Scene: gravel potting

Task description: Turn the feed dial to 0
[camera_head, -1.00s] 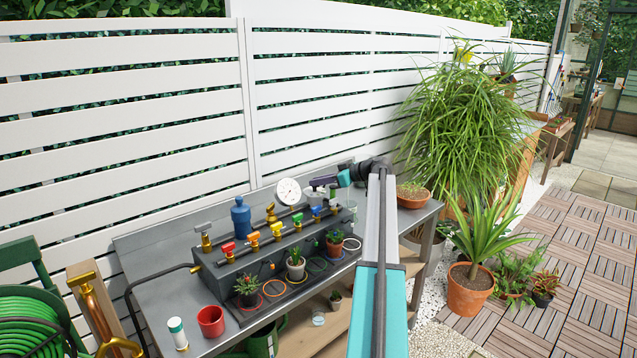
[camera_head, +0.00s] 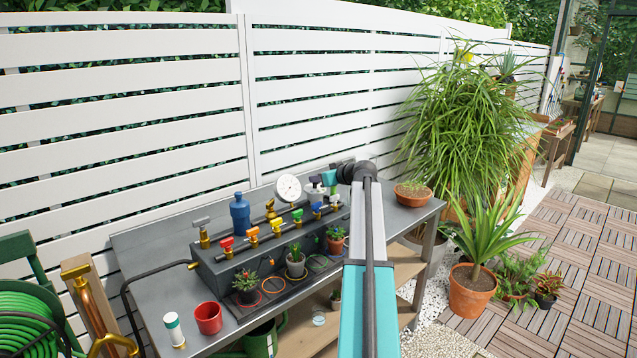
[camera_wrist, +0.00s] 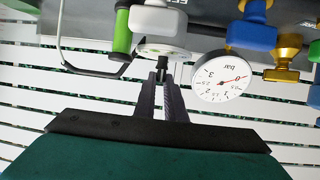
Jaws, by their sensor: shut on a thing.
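The feed dial (camera_wrist: 164,50) shows in the wrist view as a pale round disc with a small dark knob on it, on the front of a white feeder body (camera_wrist: 157,19). My gripper (camera_wrist: 162,72) reaches it with its two dark fingers close together, shut on the knob. The fingers cover part of the knob, and I cannot read the dial's marks. In the head view the white feeder (camera_head: 316,189) stands at the back right of the bench, with my gripper (camera_head: 319,180) at it, small and partly hidden.
A pressure gauge (camera_wrist: 221,77) is close beside the fingers in the wrist view. Blue (camera_wrist: 250,36) and brass valve parts stand beyond it. A green cylinder (camera_wrist: 121,32) is on the other side. Coloured valves, small potted plants and a red cup (camera_head: 208,318) occupy the bench (camera_head: 163,293).

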